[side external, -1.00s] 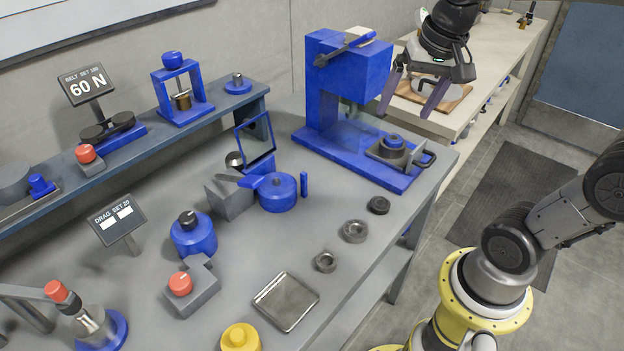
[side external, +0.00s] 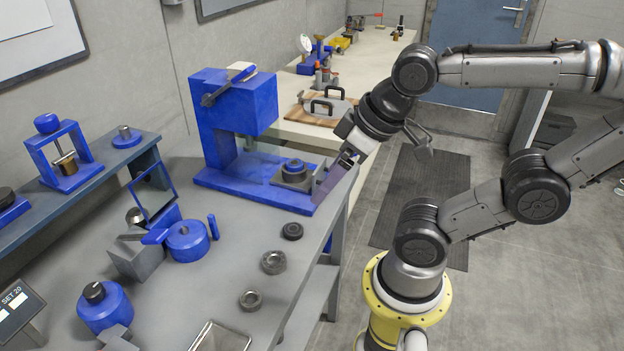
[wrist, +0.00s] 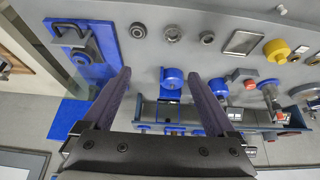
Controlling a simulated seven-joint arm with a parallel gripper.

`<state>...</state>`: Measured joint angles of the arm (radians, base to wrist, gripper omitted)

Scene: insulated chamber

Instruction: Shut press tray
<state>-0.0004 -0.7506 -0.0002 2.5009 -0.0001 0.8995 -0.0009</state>
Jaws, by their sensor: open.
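The blue press (side external: 235,115) stands at the far end of the grey bench. Its metal tray (side external: 283,181) sits on the front part of the blue base, out from under the press head, with a round blue-topped piece (side external: 294,165) on it. The tray's dark handle (wrist: 68,30) shows in the wrist view; in the side view my fingers hide it. My gripper (side external: 326,188) is beside the tray's front end, fingers pointing down; contact cannot be told. In the wrist view my gripper (wrist: 158,76) is open with nothing between its fingers, and the tray (wrist: 88,48) lies to their left.
Dark rings (side external: 274,262) lie along the bench's front edge. A blue pot (side external: 188,240) and a framed blue shield (side external: 153,192) stand left of the press. A pale bench (side external: 330,130) with a lidded pan lies behind. Bench surface between press and rings is clear.

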